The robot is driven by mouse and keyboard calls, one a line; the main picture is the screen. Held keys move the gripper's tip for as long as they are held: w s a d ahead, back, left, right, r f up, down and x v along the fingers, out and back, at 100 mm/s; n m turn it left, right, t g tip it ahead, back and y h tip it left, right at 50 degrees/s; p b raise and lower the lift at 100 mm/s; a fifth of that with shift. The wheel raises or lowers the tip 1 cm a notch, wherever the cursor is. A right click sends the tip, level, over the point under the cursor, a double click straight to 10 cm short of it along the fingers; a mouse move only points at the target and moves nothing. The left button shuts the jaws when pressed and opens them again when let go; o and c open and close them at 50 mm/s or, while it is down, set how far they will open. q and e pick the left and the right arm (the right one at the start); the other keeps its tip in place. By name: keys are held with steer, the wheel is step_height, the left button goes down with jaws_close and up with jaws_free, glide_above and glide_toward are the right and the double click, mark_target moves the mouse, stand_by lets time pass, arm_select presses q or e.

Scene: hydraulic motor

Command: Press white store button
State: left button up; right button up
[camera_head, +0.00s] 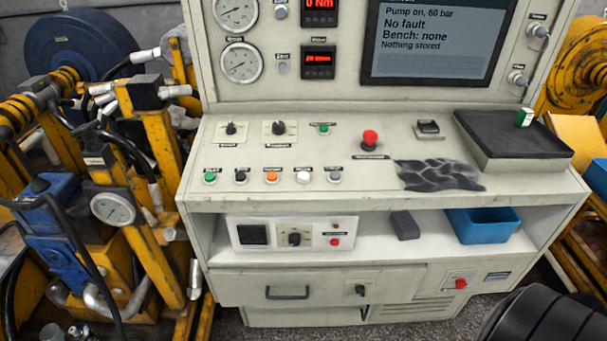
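The white button (303,177) is in a row of push buttons on the sloping desk of the test bench, in the head view. It sits between the orange button (272,177) and a grey button (334,177), with a small label above it. Nothing covers it. The screen (432,40) reads "Pump on, 60 bar", "No fault", "Bench: none" and "Nothing stored". Neither of my grippers can be made out in the view. A dark ribbed rounded shape at the lower right corner may be part of my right arm.
A red mushroom button (370,139) stands behind the row to the right. A crumpled dark cloth (439,175) and a black raised block (510,140) are farther right. A blue bin (484,226) is on the shelf below. Yellow machinery (150,130) stands at left.

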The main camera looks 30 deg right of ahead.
jaws_close()
steer(key=shift+d, duration=0.1)
stand_by(0.9)
